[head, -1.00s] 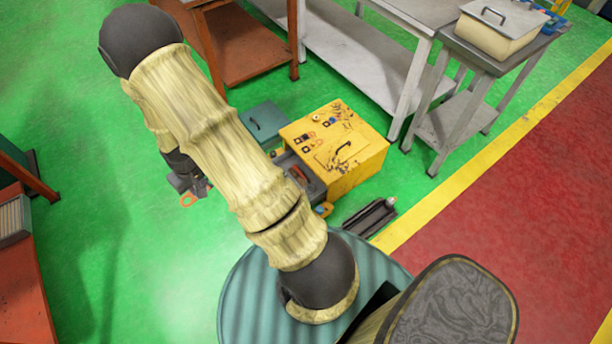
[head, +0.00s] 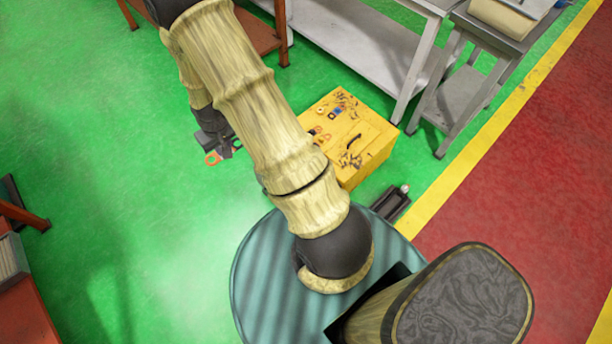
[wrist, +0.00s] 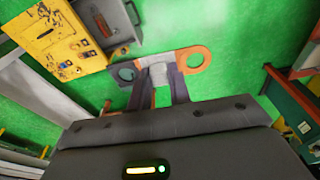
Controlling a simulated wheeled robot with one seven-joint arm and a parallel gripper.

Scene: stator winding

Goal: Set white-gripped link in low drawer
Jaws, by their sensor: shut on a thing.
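My gripper (wrist: 160,76) is shut on the white-gripped link, holding it by its pale middle (wrist: 160,68). In the head view the link (head: 212,158) hangs below my gripper (head: 222,150), left of the yellow cabinet (head: 370,160). In the wrist view a grey drawer (wrist: 133,30) stands open from the yellow cabinet, apart from the link. In the head view my arm hides this drawer.
A dark rail-like object (head: 391,203) lies on the floor near the cabinet. A grey workbench (head: 350,45) and a small side table (head: 465,85) stand behind. An orange table (head: 30,300) is at lower left. The green floor on the left is clear.

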